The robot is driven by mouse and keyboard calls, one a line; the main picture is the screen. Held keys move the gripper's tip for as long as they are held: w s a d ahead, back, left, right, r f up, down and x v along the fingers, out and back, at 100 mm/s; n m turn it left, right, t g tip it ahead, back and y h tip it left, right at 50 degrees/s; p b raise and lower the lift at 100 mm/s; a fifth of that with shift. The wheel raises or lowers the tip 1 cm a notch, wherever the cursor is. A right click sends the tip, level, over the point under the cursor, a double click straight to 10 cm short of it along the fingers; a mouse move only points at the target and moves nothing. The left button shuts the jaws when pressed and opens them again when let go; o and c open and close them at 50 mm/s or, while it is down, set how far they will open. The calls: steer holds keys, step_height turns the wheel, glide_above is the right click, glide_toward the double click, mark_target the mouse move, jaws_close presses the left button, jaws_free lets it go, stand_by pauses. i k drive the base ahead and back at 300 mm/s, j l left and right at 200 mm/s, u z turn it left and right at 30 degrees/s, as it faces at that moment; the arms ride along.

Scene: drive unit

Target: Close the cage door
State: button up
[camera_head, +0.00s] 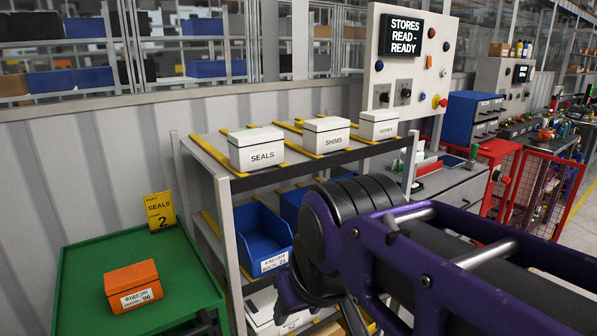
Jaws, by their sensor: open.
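A red-framed cage with dark mesh (548,196) stands at the far right, beyond the workbench. Its red panels meet at an angle, and a narrower red panel (496,185) shows on its left side. I cannot tell which panel is the door, or whether it stands open or shut. My purple and black arm fills the lower right and covers the floor in front of the cage's left part. My gripper is not clearly in view. A small dark piece shows at the bottom edge by the green tray, and I cannot tell what it is.
A green tray (85,265) holds an orange box (133,285). A shelf rack (228,165) beside it carries white boxes marked SEALS (257,149) and SHIMS (326,134), and a blue bin (262,240). A control panel (408,65) stands behind. Some floor shows at the far right.

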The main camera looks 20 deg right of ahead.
mark_target(558, 226)
steer(key=l+z, duration=0.15)
steer(key=z, duration=2.55)
steer(key=i+j+z, duration=0.1)
steer(key=i+j, duration=0.7)
steer(key=i, duration=0.45)
steer(key=i+j, duration=0.15)
steer(key=i, duration=5.3)
